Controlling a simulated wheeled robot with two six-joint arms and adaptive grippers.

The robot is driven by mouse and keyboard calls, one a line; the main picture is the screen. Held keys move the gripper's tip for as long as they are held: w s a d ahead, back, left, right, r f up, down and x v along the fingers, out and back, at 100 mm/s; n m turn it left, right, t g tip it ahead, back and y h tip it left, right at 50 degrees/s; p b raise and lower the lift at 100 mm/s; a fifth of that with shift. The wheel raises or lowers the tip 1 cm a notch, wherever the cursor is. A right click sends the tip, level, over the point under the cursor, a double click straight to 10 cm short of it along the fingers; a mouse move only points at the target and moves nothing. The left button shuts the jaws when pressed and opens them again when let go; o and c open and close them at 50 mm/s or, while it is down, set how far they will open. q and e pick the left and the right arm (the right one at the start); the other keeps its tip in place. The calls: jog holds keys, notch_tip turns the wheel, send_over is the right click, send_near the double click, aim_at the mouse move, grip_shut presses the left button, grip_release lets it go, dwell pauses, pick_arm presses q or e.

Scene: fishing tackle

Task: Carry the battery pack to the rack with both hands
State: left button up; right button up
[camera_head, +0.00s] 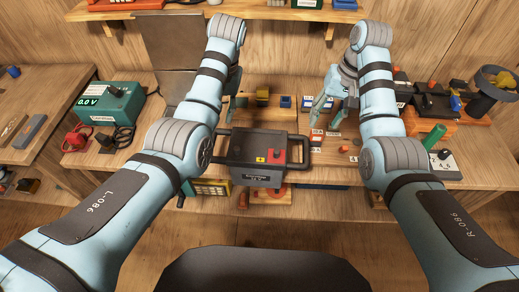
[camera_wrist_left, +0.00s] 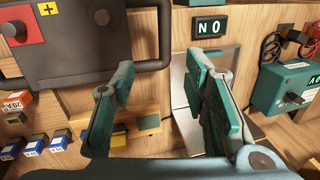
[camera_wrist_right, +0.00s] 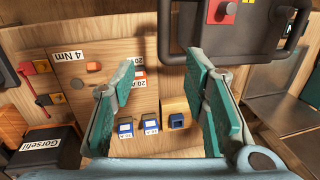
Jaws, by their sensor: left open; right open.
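The battery pack (camera_head: 255,148) is a dark box with a red block, a yellow plus label and a bar handle at each side. It sits at the front edge of the middle workbench. It also shows in the left wrist view (camera_wrist_left: 100,45) and the right wrist view (camera_wrist_right: 238,38). My left gripper (camera_wrist_left: 160,75) is open and empty near one handle; my arm partly hides it in the head view. My right gripper (camera_head: 328,108) is open and empty beyond the pack's right side. Neither gripper holds a handle. I cannot clearly pick out the rack.
A green meter box (camera_head: 105,108) stands on the left. A grey metal panel (camera_head: 168,50) stands at the back left. A wooden shelf (camera_head: 265,13) runs along the back wall. Small blue and red blocks lie behind and beside the pack. Black tools and a green cylinder (camera_head: 435,136) crowd the right.

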send_over(307, 149)
jog(key=d, duration=0.1)
notch_tip(307, 149, down, 8)
jog(key=shift+w+r, duration=0.15)
jog(key=shift+r, duration=0.1)
pick_arm(q)
jog(key=x, duration=0.4)
jog(key=s+x, duration=0.1)
jog(key=x, duration=0.8)
jog(key=shift+s+a+r, duration=0.1)
jog(key=shift+s+a, duration=0.25)
jog(key=shift+a, duration=0.05)
pick_arm(e)
jog(key=f, duration=0.3)
jog(key=a+f, duration=0.1)
jog(key=f, duration=0.1)
jog(key=shift+s, duration=0.3)
pick_arm(q)
jog(key=shift+a+f, duration=0.1)
jog(key=shift+f, duration=0.25)
pick_arm(e)
jog(key=shift+a+f, duration=0.1)
jog(key=shift+f, duration=0.3)
pick_arm(q)
jog(key=shift+w+f, duration=0.15)
jog(key=shift+f, duration=0.15)
pick_arm(e)
jog(key=shift+w+f, duration=0.2)
jog(key=shift+f, duration=0.1)
